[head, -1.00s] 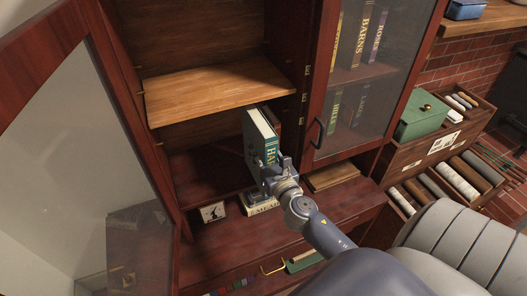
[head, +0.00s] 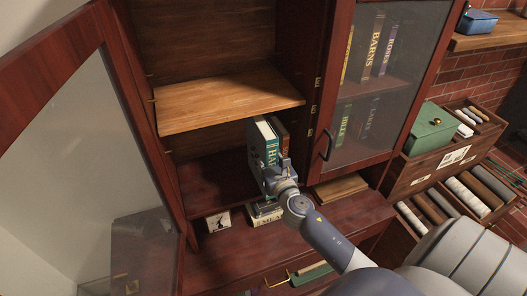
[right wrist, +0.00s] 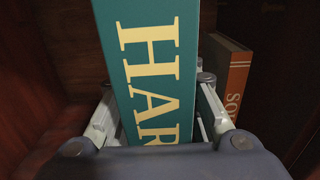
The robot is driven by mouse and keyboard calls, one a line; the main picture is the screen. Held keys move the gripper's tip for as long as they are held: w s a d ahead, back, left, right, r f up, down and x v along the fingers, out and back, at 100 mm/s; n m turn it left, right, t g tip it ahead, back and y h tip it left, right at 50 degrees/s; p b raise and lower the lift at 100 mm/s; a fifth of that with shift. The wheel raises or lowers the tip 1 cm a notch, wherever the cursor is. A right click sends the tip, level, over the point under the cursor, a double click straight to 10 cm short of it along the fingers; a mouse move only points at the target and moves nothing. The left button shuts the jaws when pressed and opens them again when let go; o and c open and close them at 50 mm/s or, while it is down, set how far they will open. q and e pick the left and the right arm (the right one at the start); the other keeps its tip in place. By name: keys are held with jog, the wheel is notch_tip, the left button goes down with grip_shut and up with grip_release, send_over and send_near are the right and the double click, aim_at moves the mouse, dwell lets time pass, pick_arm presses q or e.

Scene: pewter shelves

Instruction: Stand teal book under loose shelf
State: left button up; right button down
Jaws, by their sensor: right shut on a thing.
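The teal book (head: 264,141), with yellow letters on its spine, stands upright in the open cabinet bay, below the front right part of the loose shelf (head: 225,98). The loose shelf is a light wooden board and looks slightly tilted. My right gripper (head: 271,180) is shut on the teal book, low on its spine side. In the right wrist view the teal book (right wrist: 150,70) stands between the two fingers. The book's lower end is hidden by the gripper. My left gripper is not in view.
A brown-orange book (head: 283,135) stands just right of the teal one; it also shows in the right wrist view (right wrist: 232,80). A small clock (head: 218,222) and lying books (head: 265,217) are in front. An open glass door (head: 75,150) is at left.

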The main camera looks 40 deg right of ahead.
jog(key=shift+r, duration=0.1)
jog(key=c, duration=1.2)
grip_release()
jog(key=shift+o, duration=0.4)
jog(key=v, duration=1.2)
